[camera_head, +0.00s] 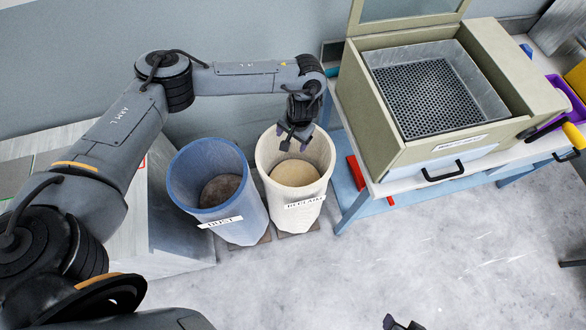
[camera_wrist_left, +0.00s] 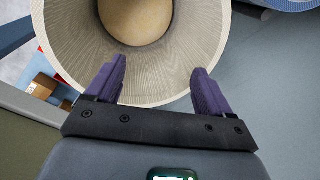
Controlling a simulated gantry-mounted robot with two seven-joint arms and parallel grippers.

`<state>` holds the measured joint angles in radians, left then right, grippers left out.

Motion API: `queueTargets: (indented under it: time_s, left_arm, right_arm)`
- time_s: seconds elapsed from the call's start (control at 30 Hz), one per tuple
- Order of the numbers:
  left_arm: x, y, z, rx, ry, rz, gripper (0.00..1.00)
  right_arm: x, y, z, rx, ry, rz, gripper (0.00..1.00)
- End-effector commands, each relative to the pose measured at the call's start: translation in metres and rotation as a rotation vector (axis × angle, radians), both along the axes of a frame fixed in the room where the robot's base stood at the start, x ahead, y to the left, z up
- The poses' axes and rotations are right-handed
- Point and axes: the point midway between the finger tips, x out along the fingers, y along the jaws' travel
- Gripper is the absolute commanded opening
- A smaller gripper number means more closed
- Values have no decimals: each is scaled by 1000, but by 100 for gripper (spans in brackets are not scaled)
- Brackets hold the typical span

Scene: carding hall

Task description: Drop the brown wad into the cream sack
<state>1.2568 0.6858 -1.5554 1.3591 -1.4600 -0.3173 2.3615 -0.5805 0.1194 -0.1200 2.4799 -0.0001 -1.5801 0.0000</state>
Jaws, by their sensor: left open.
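The cream sack (camera_head: 298,205), labelled RECLAIM, stands open on the floor with pale tan material (camera_head: 293,173) inside. It also fills much of the left wrist view (camera_wrist_left: 85,45), where the tan material (camera_wrist_left: 136,18) shows as a rounded mass. My left gripper (camera_head: 296,140) is over the sack's mouth, pointing down. In the left wrist view its two purple fingers (camera_wrist_left: 160,74) are spread, with nothing between them. I cannot make out a separate brown wad in either view. A dark tip at the bottom edge, seemingly my right gripper (camera_head: 402,323), is mostly cut off.
A blue sack (camera_head: 240,222) labelled DUST, with grey-brown contents, stands beside the cream sack on the left. A bench (camera_head: 350,205) with a box and perforated tray (camera_head: 428,97) is to the right. Grey floor in front is clear.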

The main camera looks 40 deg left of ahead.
Motion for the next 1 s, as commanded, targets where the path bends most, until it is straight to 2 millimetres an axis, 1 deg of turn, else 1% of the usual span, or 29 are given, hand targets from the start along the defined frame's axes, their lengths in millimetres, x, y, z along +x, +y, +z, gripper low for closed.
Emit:
queueTargets:
  time_s: [0.03,0.17,0.3,0.5,0.7,1.0]
  left_arm:
    - [1,-1,9,0,-3,-1,82]
    - [2,-4,30,0,-3,-4,82]
    - [2,-9,55,0,-3,-4,82]
    - [3,-14,84,0,-4,-3,82]
    - [2,-17,99,0,-1,-1,82]
    - [2,-17,102,-1,0,0,82]
  right_arm:
    - [0,0,6,1,-1,-1,57]
    - [0,1,18,4,0,-3,57]
    - [0,1,30,4,0,-3,57]
    - [0,1,42,4,-1,-3,57]
    - [0,0,47,1,-1,-1,57]
    - [0,-1,48,-6,-1,4,57]
